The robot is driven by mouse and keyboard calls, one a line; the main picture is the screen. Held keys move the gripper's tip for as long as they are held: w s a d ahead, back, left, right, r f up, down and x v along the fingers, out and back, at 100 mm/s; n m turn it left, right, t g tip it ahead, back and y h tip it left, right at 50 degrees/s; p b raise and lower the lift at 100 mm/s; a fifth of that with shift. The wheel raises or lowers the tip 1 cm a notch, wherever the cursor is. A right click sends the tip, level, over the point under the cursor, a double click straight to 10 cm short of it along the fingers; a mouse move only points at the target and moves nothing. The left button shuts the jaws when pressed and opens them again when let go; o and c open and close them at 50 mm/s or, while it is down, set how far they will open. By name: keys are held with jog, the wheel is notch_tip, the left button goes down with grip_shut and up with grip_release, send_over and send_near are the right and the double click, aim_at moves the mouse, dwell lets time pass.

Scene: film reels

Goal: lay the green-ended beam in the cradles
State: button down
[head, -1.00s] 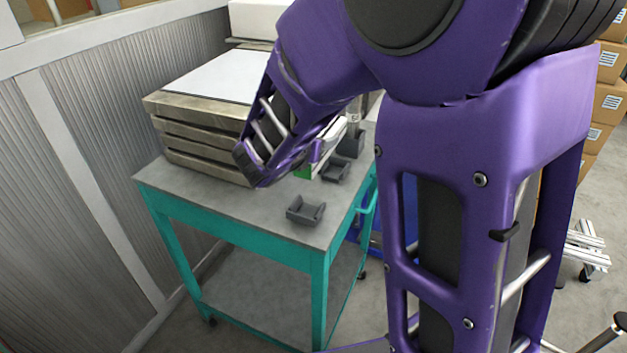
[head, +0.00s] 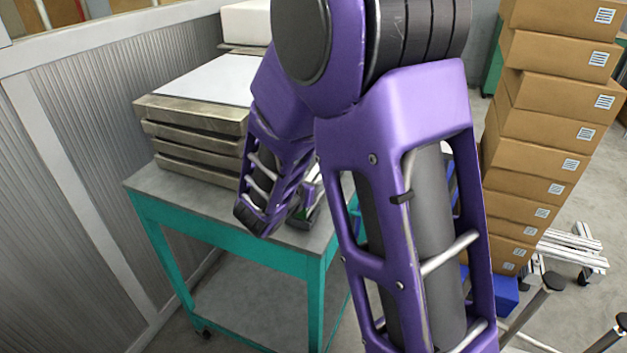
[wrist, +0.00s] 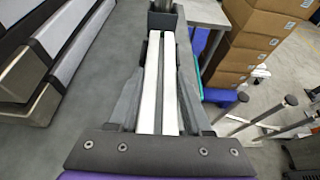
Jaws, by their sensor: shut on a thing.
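The beam (wrist: 146,95) shows in the wrist view as two pale parallel rails running away from me. My gripper (wrist: 164,52) is shut on it, with a grey finger on either side. In the head view my arm hides most of the beam; a bit of its green end (head: 304,213) shows low beside my wrist, at the cart top's right side. A dark grey cradle (head: 299,222) shows partly there, close to the green end. I cannot tell whether the beam touches it. The other cradles are hidden behind my arm in the head view.
The teal cart (head: 236,247) has a grey top, with a stack of metal-edged slabs (head: 190,133) at its back left. A corrugated wall stands left. Piled cardboard boxes (head: 545,130) and a white-railed stand (head: 575,250) are on the right.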

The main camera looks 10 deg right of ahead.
jog(key=shift+f+b, duration=0.4)
jog(key=shift+b, duration=0.15)
jog(key=shift+f, duration=0.15)
jog(key=shift+c, duration=1.6)
grip_release()
jog(key=shift+r+p, duration=0.6)
jog(key=shift+r, duration=0.05)
jog(key=p+v, duration=0.1)
jog(key=v, duration=1.1)
jog(key=shift+p, duration=0.3)
